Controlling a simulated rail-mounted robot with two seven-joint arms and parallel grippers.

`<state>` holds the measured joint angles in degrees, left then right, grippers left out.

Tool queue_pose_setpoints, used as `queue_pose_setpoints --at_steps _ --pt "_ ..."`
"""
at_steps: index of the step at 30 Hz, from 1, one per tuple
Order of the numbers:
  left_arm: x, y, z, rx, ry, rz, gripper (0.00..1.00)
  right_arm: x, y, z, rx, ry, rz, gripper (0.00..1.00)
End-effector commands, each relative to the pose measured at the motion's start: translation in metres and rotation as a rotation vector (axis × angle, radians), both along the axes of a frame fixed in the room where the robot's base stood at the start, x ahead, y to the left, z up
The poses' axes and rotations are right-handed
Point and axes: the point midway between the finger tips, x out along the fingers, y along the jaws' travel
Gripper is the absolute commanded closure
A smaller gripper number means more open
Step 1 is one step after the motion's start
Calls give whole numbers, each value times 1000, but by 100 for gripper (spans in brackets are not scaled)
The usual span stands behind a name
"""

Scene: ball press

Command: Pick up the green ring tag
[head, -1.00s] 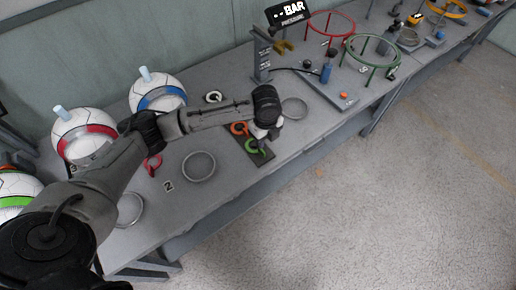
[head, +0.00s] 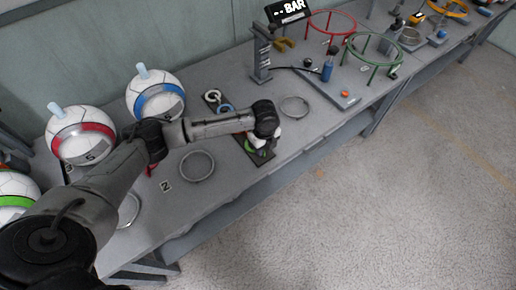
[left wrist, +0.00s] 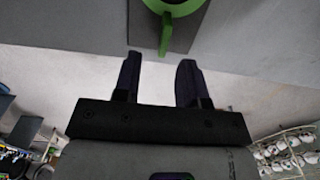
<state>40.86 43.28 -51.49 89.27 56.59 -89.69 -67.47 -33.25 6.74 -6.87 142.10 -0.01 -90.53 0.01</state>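The green ring tag (head: 249,146) lies on the dark board on the bench and is partly covered by my left gripper (head: 259,143) in the head view. In the left wrist view the green ring tag (left wrist: 170,8) is cut off by the top edge, with its tab pointing down toward the gap between the fingers. My left gripper (left wrist: 158,80) is open and empty there, its fingertips short of the tag. The right gripper is not in view.
The dark board (head: 265,156) also carries a white ring (head: 213,96) and a blue ring (head: 225,109). Balls with red (head: 81,135) and blue (head: 156,94) bands stand at the back left. Empty round stands (head: 197,166) flank the board. A gauge post (head: 262,55) stands beyond.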

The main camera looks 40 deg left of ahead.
Motion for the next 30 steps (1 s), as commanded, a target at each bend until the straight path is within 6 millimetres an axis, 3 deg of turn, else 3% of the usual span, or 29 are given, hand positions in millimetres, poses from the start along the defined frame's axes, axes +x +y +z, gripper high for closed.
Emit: queue_pose_setpoints --at_steps 9,17,30 --pt "2 1 -42 0 0 -1 62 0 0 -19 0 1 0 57" --pt "2 1 -45 1 0 -1 62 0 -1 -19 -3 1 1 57" --pt "2 1 -45 1 0 -1 100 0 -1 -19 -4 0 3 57"
